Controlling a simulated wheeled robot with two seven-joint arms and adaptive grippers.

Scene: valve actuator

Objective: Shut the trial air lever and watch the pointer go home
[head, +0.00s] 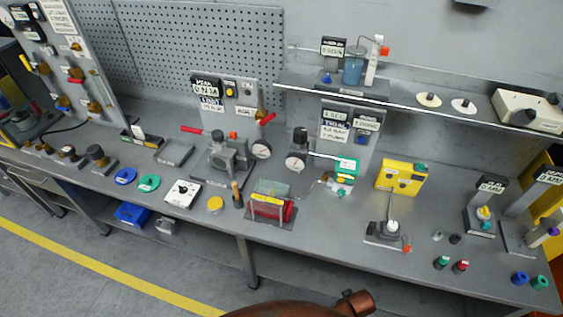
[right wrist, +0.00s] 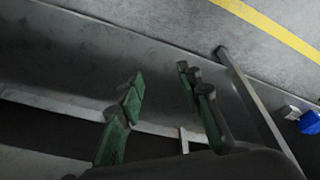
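A grey valve actuator (head: 222,158) stands on the bench, left of the middle in the head view. A red lever (head: 191,130) sticks out to its left. A second red lever (head: 267,118) sits on a brass fitting on the upright panel (head: 245,98) behind it, tilted up to the right. I cannot tell which is the trial air lever. Round white gauges stand right of the actuator (head: 261,149) and further right (head: 295,162); their pointers are too small to read. My right gripper (right wrist: 161,76) has its green fingers apart and empty, away from both levers. My left gripper is not in view.
A red rack (head: 271,208), a yellow box (head: 401,176) and a small fixture (head: 385,232) stand on the bench. A shelf (head: 400,101) runs above its right half. The right wrist view shows a blue bin (right wrist: 310,122) and the floor.

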